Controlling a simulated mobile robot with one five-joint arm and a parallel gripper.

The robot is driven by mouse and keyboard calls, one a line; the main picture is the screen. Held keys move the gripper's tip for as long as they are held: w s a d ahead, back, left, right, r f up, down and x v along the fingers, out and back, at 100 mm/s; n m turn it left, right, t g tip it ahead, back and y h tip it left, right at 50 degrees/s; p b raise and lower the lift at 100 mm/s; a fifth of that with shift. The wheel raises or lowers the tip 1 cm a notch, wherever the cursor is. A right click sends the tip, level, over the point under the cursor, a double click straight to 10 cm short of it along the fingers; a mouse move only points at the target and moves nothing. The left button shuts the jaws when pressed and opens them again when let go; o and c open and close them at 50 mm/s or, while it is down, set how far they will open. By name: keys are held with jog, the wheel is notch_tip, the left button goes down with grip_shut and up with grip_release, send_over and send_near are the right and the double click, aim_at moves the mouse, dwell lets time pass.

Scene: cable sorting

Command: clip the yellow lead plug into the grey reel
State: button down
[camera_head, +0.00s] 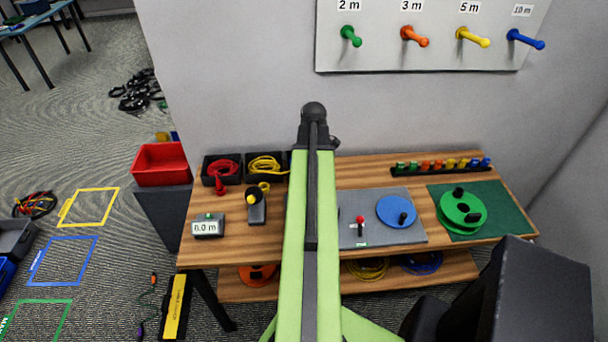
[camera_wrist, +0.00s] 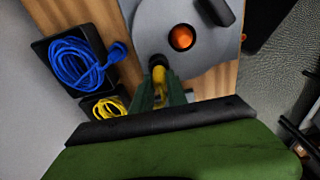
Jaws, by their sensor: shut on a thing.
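In the wrist view my gripper (camera_wrist: 159,88) has its two green fingers shut on the yellow lead plug (camera_wrist: 158,74). The plug's dark front end points at the near edge of the grey reel (camera_wrist: 160,20), a round grey disc with an orange hub and a dark crank knob. The plug tip overlaps the reel's edge in this view; I cannot tell whether they touch. The yellow lead (camera_wrist: 106,108) lies coiled in a black box to the left of the fingers. In the head view my green arm hides the gripper, plug and grey reel.
A blue coil (camera_wrist: 78,62) lies in a black box beside the reel. In the head view, a red coil (camera_head: 222,168) is at left, with a length display (camera_head: 208,226). A blue disc (camera_head: 397,212) and green reel (camera_head: 461,209) stand right. Coloured pegs (camera_head: 415,36) line the wall board.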

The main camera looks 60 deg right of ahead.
jog(key=shift+f+b, duration=0.35)
jog(key=shift+f, duration=0.1)
dwell(0.6)
jog(key=c, duration=1.2)
grip_release()
jog(key=shift+c, duration=0.2)
notch_tip(320, 180, up, 17)
jog(key=s+d+p, duration=0.1)
jog(key=p, duration=1.6)
jog(key=shift+s, duration=0.4)
jog(key=shift+d+r, duration=0.1)
